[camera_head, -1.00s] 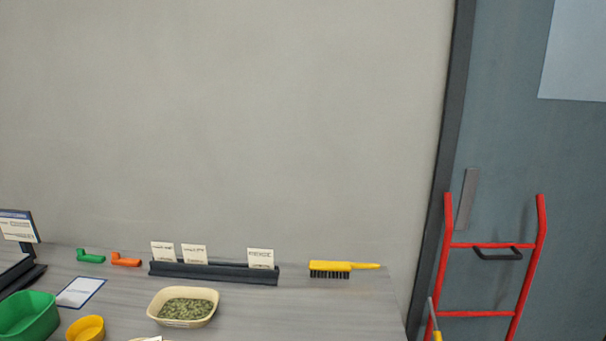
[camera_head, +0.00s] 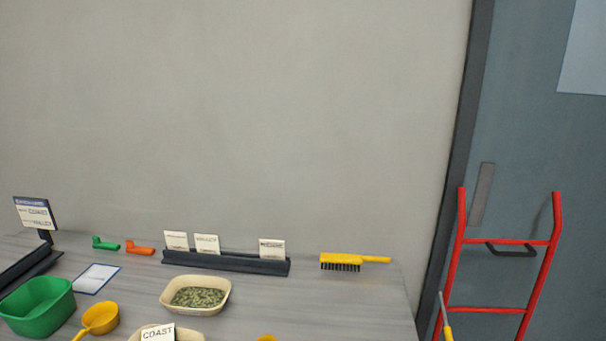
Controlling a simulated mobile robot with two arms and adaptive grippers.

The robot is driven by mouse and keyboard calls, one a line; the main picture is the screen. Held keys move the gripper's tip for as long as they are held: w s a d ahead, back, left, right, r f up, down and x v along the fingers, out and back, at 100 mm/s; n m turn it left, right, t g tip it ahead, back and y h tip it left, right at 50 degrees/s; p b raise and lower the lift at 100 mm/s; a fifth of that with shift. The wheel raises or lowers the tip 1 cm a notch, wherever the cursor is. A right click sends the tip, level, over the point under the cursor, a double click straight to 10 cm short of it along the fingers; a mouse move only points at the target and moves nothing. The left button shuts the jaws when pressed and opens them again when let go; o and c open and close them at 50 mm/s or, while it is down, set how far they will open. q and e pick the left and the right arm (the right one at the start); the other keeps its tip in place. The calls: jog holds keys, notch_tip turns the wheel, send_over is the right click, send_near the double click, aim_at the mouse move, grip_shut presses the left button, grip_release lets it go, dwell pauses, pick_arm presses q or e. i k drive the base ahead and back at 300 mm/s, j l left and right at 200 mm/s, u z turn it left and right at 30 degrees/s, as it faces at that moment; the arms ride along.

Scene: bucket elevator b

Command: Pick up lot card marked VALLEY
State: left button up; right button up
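Three small white cards stand in a dark card rack (camera_head: 225,262) at the back of the table: a left card (camera_head: 176,241), a middle card (camera_head: 207,244) and a right card (camera_head: 272,249). Their print is too small to read surely, so I cannot tell which is marked VALLEY. Another card (camera_head: 158,334), reading COAST, stands at a second cream tray (camera_head: 190,332) at the bottom edge. A sign (camera_head: 35,213) at the far left has lines that seem to read COAST and VALLEY. Neither of my grippers is in view.
A cream tray of green pellets (camera_head: 222,293), a green bin (camera_head: 40,306), a yellow scoop (camera_head: 101,318) and a white sheet (camera_head: 97,279) are on the table. A yellow brush (camera_head: 345,262) lies right of the rack. A red ladder-like frame (camera_head: 505,241) stands by the door.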

aim_at(207, 244)
jog(key=k+j+u, duration=0.2)
jog(key=j, duration=0.5)
jog(key=j+u, duration=0.15)
jog(key=j, duration=0.6)
jog(key=i, duration=0.05)
